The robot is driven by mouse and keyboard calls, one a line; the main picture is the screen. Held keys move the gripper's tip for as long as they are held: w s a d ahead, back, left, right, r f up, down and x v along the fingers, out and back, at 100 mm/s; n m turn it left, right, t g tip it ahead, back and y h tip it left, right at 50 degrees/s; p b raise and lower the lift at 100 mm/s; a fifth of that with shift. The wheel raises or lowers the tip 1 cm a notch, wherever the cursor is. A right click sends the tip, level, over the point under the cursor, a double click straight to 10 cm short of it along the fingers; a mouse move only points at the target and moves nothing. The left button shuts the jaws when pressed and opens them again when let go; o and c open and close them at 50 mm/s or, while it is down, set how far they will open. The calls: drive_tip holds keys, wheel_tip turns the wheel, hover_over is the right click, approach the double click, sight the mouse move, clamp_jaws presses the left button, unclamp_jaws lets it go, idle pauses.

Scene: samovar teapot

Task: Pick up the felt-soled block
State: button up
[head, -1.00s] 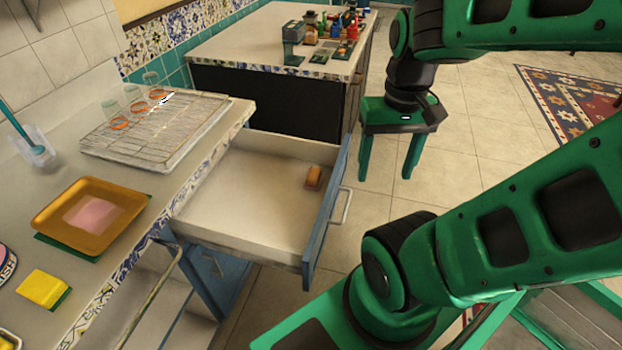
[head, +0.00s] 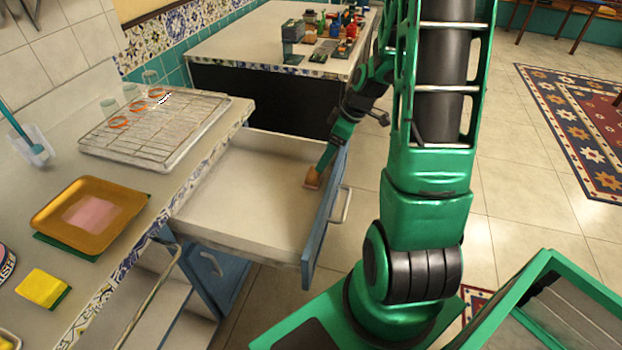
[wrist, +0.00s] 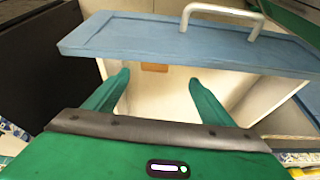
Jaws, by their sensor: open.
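The felt-soled block (head: 312,177) is a small orange-brown block in the open drawer (head: 245,208), near the drawer front's inner side. My gripper (head: 322,166) reaches down into the drawer from above, close to the block. In the wrist view the two green fingers are spread apart, with an empty gap between the tips (wrist: 159,78). The block (wrist: 155,68) shows there as a brown patch just beyond the fingertips, beside the blue drawer front. Its sole is hidden, and I cannot tell whether a finger touches it.
The blue drawer front (head: 326,215) with its bar handle (head: 342,205) stands close to my gripper. The left counter holds a wire rack (head: 155,128), a yellow tray (head: 50,212) and a sponge (head: 42,288). The rest of the drawer floor is clear.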

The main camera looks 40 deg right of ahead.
sight(312, 172)
drive_tip(key=shift+n, duration=0.3)
drive_tip(key=shift+w+d+x, duration=0.1)
drive_tip(key=shift+w+x, duration=0.05)
drive_tip(key=shift+x, duration=1.85)
drive_tip(key=shift+w+d+x, duration=0.15)
drive_tip(key=shift+w+x, duration=0.05)
drive_tip(key=shift+x, duration=1.85)
drive_tip(key=shift+w+d+x, duration=0.1)
drive_tip(key=shift+w+x, duration=0.05)
drive_tip(key=shift+x, duration=1.85)
drive_tip(key=shift+r, duration=0.1)
drive_tip(key=c, duration=1.3)
drive_tip(key=shift+o, duration=0.2)
drive_tip(key=shift+r, duration=0.1)
drive_tip(key=shift+r, duration=0.4)
wheel_tip(312, 172, up, 4)
drive_tip(key=shift+a+f, duration=0.1)
drive_tip(key=shift+f, duration=0.1)
drive_tip(key=s+a+r, duration=0.6)
drive_tip(key=a, duration=0.3)
drive_tip(key=shift+s+a+r, duration=0.25)
